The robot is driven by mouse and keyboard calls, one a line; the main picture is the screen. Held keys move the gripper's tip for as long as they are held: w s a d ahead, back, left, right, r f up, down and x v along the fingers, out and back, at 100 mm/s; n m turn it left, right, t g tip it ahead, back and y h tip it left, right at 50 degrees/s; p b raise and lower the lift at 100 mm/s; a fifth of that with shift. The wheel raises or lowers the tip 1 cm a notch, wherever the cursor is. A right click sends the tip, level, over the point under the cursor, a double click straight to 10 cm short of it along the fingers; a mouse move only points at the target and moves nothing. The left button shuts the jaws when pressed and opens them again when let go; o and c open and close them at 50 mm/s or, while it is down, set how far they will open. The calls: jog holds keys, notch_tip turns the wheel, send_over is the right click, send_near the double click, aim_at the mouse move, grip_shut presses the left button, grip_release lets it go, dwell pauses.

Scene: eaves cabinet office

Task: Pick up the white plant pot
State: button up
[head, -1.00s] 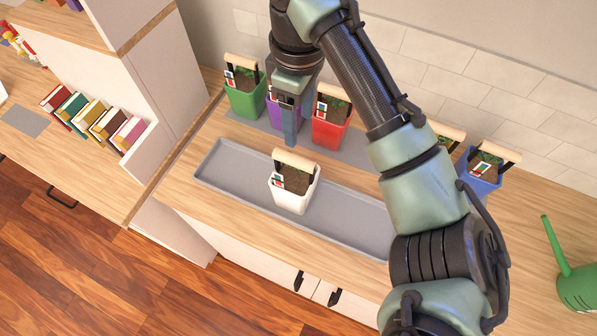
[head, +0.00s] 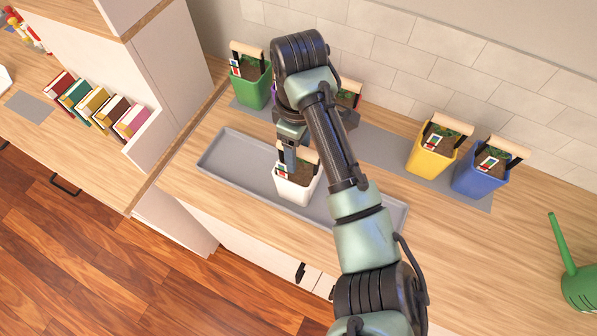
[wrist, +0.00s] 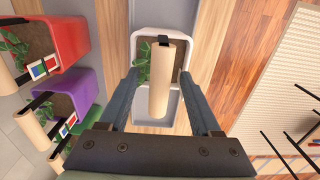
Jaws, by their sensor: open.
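The white plant pot (head: 295,190) stands on the grey tray (head: 229,173). It holds soil and a green plant, and has a pale wooden handle on black straps. In the head view my gripper (head: 290,158) is over the pot, and my arm hides part of it. In the wrist view the white pot (wrist: 196,18) lies ahead, with its wooden handle (wrist: 162,85) between the two fingers of my gripper (wrist: 162,82). The fingers are apart, one on each side of the handle, and do not appear to touch it.
A green pot (head: 254,92), a yellow pot (head: 428,158) and a blue pot (head: 478,181) stand on a grey mat along the wall. The red pot (wrist: 68,40) and purple pot (wrist: 72,92) show beside my gripper. A green watering can (head: 580,287) is at right.

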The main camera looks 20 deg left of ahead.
jog(key=shift+f, duration=0.1)
jog(key=shift+c, duration=0.3)
jog(key=c, duration=0.9)
grip_shut()
